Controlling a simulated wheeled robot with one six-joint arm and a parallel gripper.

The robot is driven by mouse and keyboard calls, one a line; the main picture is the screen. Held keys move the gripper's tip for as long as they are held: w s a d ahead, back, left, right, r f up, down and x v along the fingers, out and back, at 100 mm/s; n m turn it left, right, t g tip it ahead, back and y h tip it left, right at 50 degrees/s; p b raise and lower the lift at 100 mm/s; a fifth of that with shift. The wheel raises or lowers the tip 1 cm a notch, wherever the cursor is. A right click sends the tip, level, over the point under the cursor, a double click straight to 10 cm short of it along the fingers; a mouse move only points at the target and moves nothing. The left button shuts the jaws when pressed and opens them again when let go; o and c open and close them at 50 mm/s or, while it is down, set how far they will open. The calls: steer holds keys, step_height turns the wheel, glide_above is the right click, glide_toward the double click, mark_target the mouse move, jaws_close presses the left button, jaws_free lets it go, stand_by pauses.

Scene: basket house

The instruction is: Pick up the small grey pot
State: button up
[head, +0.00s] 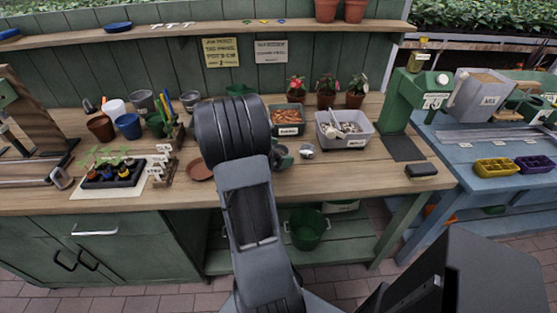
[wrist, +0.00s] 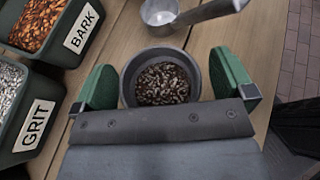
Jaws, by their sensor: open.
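A small dark grey pot (wrist: 129,72) with speckled brown and pale pieces inside stands upright on the wooden bench in the wrist view. My gripper (wrist: 166,82) is open, with one green finger on each side of the pot. Narrow gaps appear to show between the fingers and the pot's wall. The near edge of the pot is hidden behind my gripper's body. In the head view, my gripper (head: 281,156) is low at the bench, largely hidden behind my arm.
A metal scoop (wrist: 160,14) lies close beyond the pot. Bins of bark (wrist: 62,52) and grit (wrist: 12,125) stand to the left in the wrist view. Other grey pots (head: 143,101) stand at the bench's back left. Bare bench shows right of the scoop in the head view.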

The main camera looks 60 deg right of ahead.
steer(key=c, duration=0.9)
steer(key=shift+r, duration=0.15)
